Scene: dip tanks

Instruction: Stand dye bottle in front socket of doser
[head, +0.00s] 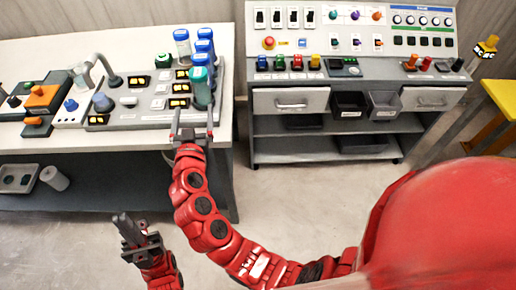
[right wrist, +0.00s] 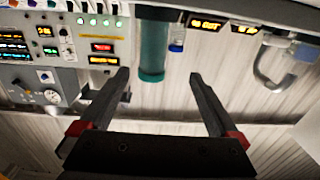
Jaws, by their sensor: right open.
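My right gripper (head: 192,118) is open and empty, just in front of the teal bottle. In the right wrist view the teal cylinder (right wrist: 152,50) shows beyond and between the open fingers (right wrist: 159,75), apart from them. I cannot tell which sockets are the doser's front one. My left gripper (head: 124,222) is low in front of the bench; its finger gap is unclear.
The panel carries several lit displays (head: 180,88). A grey curved pipe (head: 108,70) and an orange block (head: 43,95) are to the left. A control console (head: 350,60) with drawers stands to the right. The floor (head: 310,190) between is clear.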

